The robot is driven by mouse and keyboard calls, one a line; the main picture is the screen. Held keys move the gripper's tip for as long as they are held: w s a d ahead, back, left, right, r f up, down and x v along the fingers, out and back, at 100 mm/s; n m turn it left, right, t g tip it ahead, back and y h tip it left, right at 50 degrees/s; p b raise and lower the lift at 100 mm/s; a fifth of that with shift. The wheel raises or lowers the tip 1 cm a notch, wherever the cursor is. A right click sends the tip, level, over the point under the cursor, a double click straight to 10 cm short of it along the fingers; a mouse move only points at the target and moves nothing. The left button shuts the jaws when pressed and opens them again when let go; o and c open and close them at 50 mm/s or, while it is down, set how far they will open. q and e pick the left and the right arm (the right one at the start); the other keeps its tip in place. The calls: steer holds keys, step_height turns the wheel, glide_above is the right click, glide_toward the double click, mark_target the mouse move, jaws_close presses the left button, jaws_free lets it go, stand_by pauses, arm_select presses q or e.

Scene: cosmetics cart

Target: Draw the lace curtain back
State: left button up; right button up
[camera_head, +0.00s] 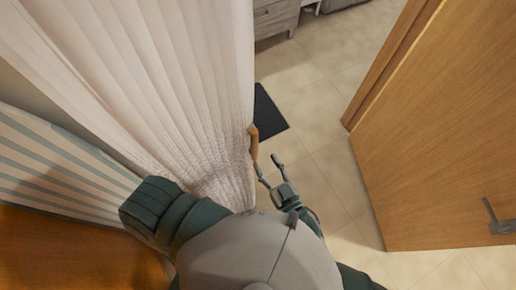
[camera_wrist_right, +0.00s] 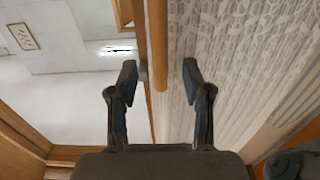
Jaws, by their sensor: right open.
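The white lace curtain (camera_head: 165,80) hangs in pleats across the left and middle of the head view. Its patterned fabric fills the right of the right wrist view (camera_wrist_right: 235,50). A wooden handle (camera_head: 253,140) runs along its free edge and also shows as a wooden bar in the wrist view (camera_wrist_right: 158,45). My right gripper (camera_head: 266,165) is open at this edge. In the wrist view its fingers (camera_wrist_right: 160,66) stand apart on either side of the bar, with the curtain's edge behind the right finger. My left gripper is not in view.
A wooden door (camera_head: 440,130) with a metal handle (camera_head: 497,217) stands at the right. Pale floor tiles (camera_head: 320,110) lie open between door and curtain. A dark mat (camera_head: 268,112), a grey drawer unit (camera_head: 273,15) and a striped surface (camera_head: 55,165) also show.

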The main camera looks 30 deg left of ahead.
steer(key=v, duration=0.3)
steer(key=shift+s+d, duration=0.15)
steer(key=shift+d, duration=0.15)
steer(key=shift+a, duration=0.25)
